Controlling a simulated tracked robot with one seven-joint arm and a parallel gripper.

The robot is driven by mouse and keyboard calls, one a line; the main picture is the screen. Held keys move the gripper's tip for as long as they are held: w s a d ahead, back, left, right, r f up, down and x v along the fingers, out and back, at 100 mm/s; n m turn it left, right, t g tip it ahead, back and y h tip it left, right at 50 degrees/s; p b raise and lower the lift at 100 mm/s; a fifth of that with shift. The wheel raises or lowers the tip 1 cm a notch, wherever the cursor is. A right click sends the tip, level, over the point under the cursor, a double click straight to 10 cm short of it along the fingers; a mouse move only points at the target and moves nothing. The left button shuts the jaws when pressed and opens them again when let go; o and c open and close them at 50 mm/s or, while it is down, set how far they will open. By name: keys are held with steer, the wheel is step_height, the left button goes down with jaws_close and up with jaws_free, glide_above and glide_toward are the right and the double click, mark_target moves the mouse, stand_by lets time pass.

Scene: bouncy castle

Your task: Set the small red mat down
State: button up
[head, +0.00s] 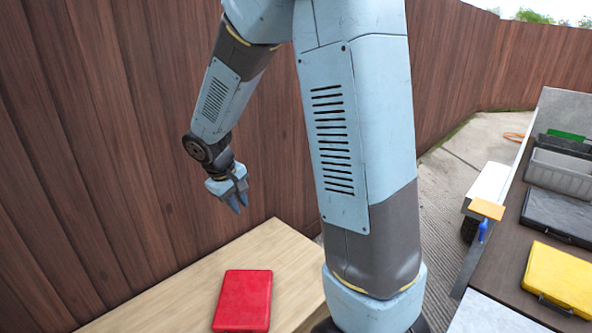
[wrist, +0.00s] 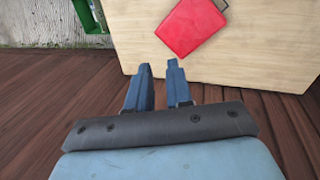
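My gripper (head: 238,203) hangs beyond the table's back edge, by the fence, apart from the mat. In the wrist view my gripper (wrist: 159,68) has its two blue fingers parted, with nothing between them.
A dark wooden fence (head: 110,130) runs behind the table. At the right, a dark bench holds a yellow case (head: 560,278), a dark case (head: 560,215) and a grey bin (head: 562,172). A green object (wrist: 90,15) shows at the wrist view's upper left.

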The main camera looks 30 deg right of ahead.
steer(key=s+d+r+m+t+y, duration=0.1)
steer(key=s+d+r+m+t, duration=0.1)
steer(key=s+r, duration=0.7)
steer(key=s+d+r+m+t+y, duration=0.2)
steer(key=s+d+r, duration=0.1)
steer(key=s+r, duration=0.6)
steer(key=s, duration=0.4)
steer(key=shift+s+d+r+m, duration=0.15)
steer(key=shift+d+r+m, duration=0.1)
steer(key=shift+d+m, duration=0.15)
